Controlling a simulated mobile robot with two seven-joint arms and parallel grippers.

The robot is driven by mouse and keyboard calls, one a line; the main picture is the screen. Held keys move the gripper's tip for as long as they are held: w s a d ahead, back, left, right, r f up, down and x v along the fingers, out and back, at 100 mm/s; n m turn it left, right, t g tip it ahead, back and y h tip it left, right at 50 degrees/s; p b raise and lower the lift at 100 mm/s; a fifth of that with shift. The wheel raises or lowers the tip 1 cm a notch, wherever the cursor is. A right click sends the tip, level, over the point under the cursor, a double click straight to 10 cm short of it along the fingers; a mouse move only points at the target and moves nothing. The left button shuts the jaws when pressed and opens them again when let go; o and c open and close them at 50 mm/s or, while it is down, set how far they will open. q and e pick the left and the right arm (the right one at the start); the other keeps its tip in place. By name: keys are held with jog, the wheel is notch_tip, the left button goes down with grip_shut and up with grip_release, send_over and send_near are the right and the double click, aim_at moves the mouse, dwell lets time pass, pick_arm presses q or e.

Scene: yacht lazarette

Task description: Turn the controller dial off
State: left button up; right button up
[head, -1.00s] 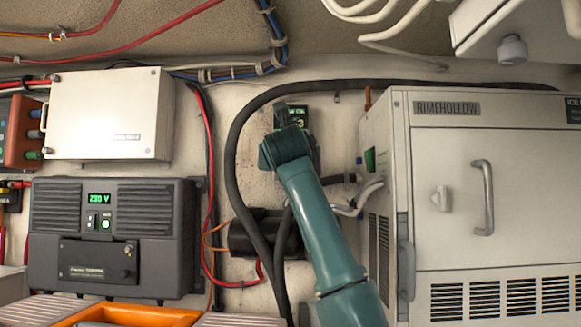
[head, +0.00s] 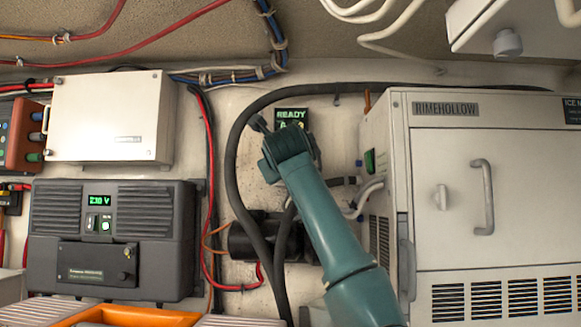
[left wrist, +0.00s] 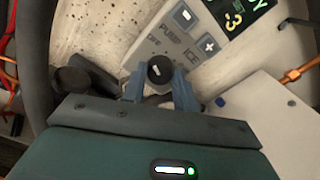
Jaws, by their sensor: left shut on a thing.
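The controller is a small grey panel (left wrist: 185,42) with "PUMP" and "ICE" labels, minus and plus buttons and a green-lit display. In the head view its display (head: 291,114) reads "READY" above my gripper, which covers most of the panel. The dial (left wrist: 159,70) is a round black knob with a short white mark, at the panel's lower edge in the left wrist view. My left gripper (left wrist: 160,88) has its two blue fingers on either side of the dial and is shut on it. In the head view the fingers are mostly hidden by the wrist. My right gripper is not in view.
A large white RIMEHOLLOW cabinet (head: 490,150) stands close right of my arm. A thick black hose (head: 232,165) loops left of it. A dark inverter (head: 112,240) reading "230 V" and a white box (head: 108,118) are further left.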

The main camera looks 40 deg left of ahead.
pick_arm(q)
jog(key=shift+r, duration=0.1)
jog(key=o, duration=1)
jog(key=shift+b+v, duration=2.3)
jog(key=shift+v, duration=4.35)
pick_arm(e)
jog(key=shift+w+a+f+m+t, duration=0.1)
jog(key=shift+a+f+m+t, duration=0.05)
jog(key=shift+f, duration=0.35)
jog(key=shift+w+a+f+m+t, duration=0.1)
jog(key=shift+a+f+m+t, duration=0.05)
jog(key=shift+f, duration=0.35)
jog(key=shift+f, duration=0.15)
